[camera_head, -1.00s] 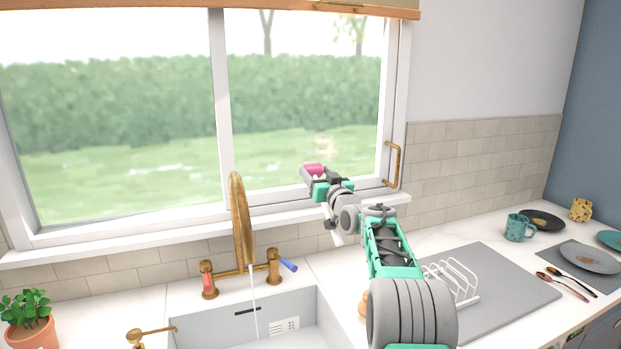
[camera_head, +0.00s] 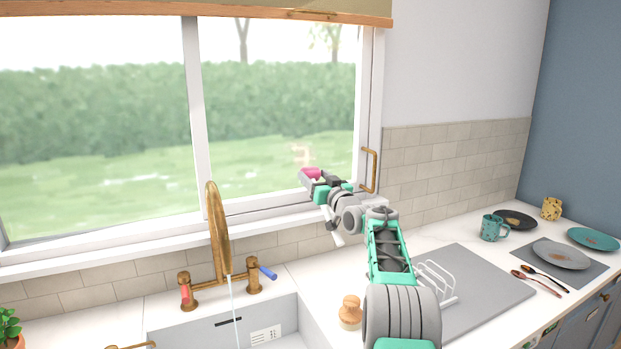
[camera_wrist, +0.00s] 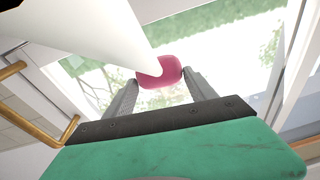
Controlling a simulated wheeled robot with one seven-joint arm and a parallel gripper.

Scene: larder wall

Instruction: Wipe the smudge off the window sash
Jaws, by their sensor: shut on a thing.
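The window sash (camera_head: 364,100) has a white frame with a brass handle (camera_head: 371,170) on its right side. A faint brownish smudge (camera_head: 302,153) shows on the lower right of its glass. My gripper (camera_head: 313,180) is shut on a pink sponge (camera_head: 310,172), which appears just below and slightly right of the smudge in the head view. I cannot tell whether the sponge touches the glass. In the wrist view the sponge (camera_wrist: 168,72) sits between the fingertips of my gripper (camera_wrist: 158,90), and a large white shape partly covers it. I cannot make out the smudge there.
A brass tap (camera_head: 219,235) with running water stands over the sink (camera_head: 215,330), left of my arm. A wooden-knobbed brush (camera_head: 350,312), a white rack (camera_head: 436,283) on a grey mat (camera_head: 490,292), a teal mug (camera_head: 493,228) and several plates stand on the counter to the right.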

